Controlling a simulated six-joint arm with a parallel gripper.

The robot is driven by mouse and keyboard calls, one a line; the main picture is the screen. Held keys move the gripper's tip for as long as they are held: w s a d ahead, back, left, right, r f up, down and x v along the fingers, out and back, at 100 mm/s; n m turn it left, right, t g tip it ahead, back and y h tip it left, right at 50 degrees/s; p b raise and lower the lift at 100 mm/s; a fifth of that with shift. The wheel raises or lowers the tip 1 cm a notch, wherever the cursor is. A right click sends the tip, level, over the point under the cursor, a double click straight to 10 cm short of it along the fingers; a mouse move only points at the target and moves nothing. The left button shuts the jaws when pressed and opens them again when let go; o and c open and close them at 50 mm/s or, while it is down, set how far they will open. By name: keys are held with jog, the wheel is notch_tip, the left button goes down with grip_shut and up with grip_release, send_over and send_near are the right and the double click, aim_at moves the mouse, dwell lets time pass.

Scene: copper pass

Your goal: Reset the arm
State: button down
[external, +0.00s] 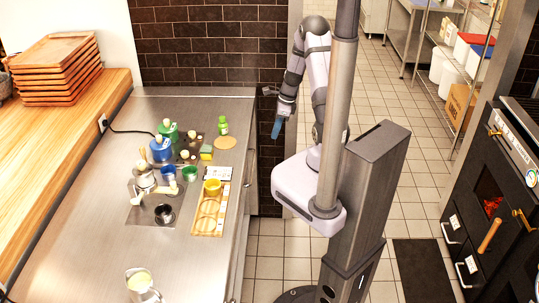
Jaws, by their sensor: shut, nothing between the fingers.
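My gripper (276,128) hangs from the raised, folded arm beside the far right corner of the steel counter, in front of the dark tiled wall. Its blue fingertips point down and are shut with nothing between them. It is apart from the counter and from everything on it. The far side of the gripper is hidden.
The steel counter (90,240) holds blue and green containers, cups, a green bottle (223,126), a wooden board (208,222) with a yellow cup (212,187), and a jug (141,285) in front. Stacked wooden trays (55,70) stand left. An oven (500,210) stands right.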

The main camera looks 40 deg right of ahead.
jog(key=s+a+r+n+g, duration=0.1)
jog(key=s+a+n+g, duration=0.15)
jog(key=s+n, duration=0.65)
jog(key=s+a+r+n+g, duration=0.1)
jog(key=s+a+n+g, duration=0.15)
jog(key=s+n, duration=0.7)
jog(key=w+a+r+n+t+h, duration=0.2)
jog(key=w+a+r+n+t, duration=0.1)
jog(key=a+r+n, duration=0.4)
jog(key=shift+w+a+r+n, duration=0.2)
jog(key=shift+a+n, duration=0.55)
jog(key=shift+a, duration=0.1)
